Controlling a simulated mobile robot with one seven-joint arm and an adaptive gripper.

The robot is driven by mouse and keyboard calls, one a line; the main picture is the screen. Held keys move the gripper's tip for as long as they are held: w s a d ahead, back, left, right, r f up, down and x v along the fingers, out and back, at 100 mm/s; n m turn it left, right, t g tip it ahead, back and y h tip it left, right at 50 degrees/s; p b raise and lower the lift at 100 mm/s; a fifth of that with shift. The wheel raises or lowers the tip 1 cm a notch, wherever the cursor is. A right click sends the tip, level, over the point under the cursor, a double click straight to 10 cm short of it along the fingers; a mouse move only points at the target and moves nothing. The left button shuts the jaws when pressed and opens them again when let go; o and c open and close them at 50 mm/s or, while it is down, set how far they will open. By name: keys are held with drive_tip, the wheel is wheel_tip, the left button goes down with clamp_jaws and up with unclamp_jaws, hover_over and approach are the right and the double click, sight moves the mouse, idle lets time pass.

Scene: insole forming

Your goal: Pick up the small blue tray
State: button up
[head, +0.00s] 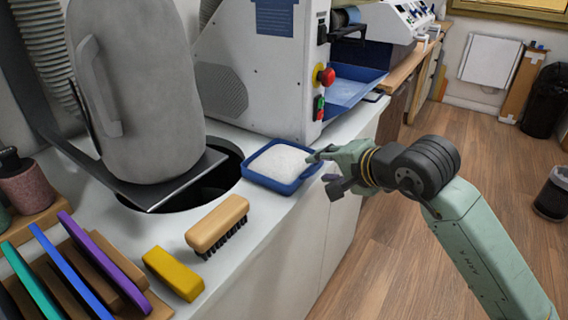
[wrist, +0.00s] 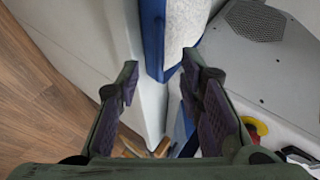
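The small blue tray (head: 272,184) holds white granular material and lies on the white counter in front of the machine. My gripper (head: 322,172) is at the tray's right side in the head view, at the counter's front edge. Its fingers are apart, with nothing held between them. In the wrist view, the tray's blue wall (wrist: 154,45) and white contents show at the top. Its near corner appears between the two open fingertips (wrist: 160,76). I cannot tell whether the upper finger touches or overhangs the rim.
A wooden brush (head: 217,224) and a yellow block (head: 173,273) lie on the counter. A grey form (head: 135,95) stands on a dark plate left of the tray. The white machine (head: 265,75) with a larger blue tray (head: 350,88) stands behind. Open floor lies right.

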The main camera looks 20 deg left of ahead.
sight(318, 165)
drive_tip(key=x, duration=0.3)
drive_tip(key=shift+w+f+p, duration=0.1)
drive_tip(key=shift+p, duration=0.25)
clamp_jaws()
idle(0.5)
